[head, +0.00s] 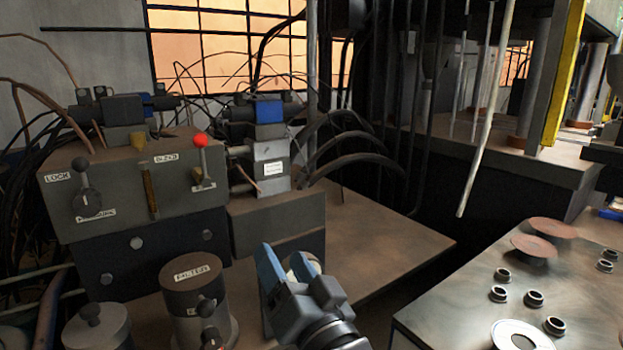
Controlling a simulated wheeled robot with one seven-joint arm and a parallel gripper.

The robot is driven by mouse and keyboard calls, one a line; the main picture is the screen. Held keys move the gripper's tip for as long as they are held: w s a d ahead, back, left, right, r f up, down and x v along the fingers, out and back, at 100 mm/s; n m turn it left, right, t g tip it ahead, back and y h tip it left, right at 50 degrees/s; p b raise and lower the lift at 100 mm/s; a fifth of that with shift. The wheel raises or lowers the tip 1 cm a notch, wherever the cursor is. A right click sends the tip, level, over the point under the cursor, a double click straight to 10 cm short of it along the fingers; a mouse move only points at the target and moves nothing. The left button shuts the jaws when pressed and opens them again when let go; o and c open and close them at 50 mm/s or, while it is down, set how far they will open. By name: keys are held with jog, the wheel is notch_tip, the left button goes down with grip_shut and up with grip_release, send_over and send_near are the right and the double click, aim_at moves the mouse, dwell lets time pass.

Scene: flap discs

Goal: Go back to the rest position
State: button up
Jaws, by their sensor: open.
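My gripper (287,268) is in the lower middle of the head view, at the end of my arm, which comes in from the bottom edge. Its blue-grey fingers point up and away over the brown bench (385,245). A pale round shape shows at the fingers; I cannot tell whether it is part of the gripper. The jaws are open, and I see no disc held in them. Two reddish-brown discs (533,246) (545,227) lie at the back of the metal table at the right. A pale ring-shaped disc (523,336) lies at its front.
A grey control box (135,185) with a red-knobbed lever (201,140) stands left of my gripper. A filter canister (196,300) stands close by. The metal table (450,300) carries several small dark bushings (535,298). A pale rod (487,110) hangs at upper right. A dark gap separates bench and table.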

jog(key=s+d+f+m+h, duration=0.1)
jog(key=s+d+f+h, duration=0.2)
jog(key=s+d+f, duration=0.6)
jog(key=s+d+f+h, duration=0.3)
jog(key=s+d+f, duration=0.35)
jog(key=s, duration=0.55)
jog(key=s+d+r+g+h, duration=0.1)
jog(key=s+d, duration=0.2)
jog(key=s, duration=0.4)
jog(key=s+d+r+n+g+h, duration=0.1)
jog(key=s+d, duration=0.2)
jog(key=s, duration=0.4)
jog(key=s+d+r+n+g+h+p, duration=0.1)
jog(key=s+d, duration=0.2)
jog(key=s, duration=0.4)
jog(key=shift+d+r+h, duration=0.3)
